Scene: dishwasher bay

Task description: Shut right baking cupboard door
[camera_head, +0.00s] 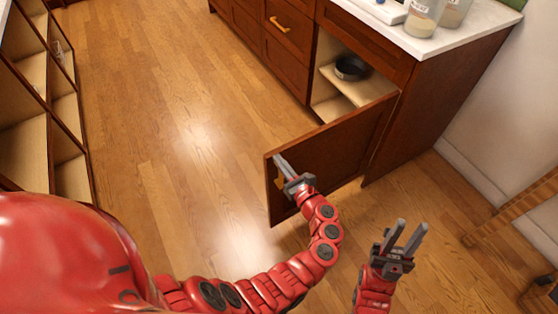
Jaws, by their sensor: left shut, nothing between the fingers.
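The right baking cupboard door (345,145) is dark reddish-brown wood. It stands wide open, swung out from the cupboard's right side over the floor. Its outer face is toward me, with a partly hidden gold handle (279,183) near its free edge. My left gripper (281,163) is shut and empty, in front of that face beside the handle; I cannot tell whether it touches the door. My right gripper (411,230) is open and empty, in front of the door's right side and apart from it.
The open cupboard has a pale shelf (360,87) holding a dark round pan (351,68). Jars (424,17) stand on the white counter (457,28) above. Open shelving (62,100) lines the left, and a wooden chair-like piece (510,212) stands right. The floor between is clear.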

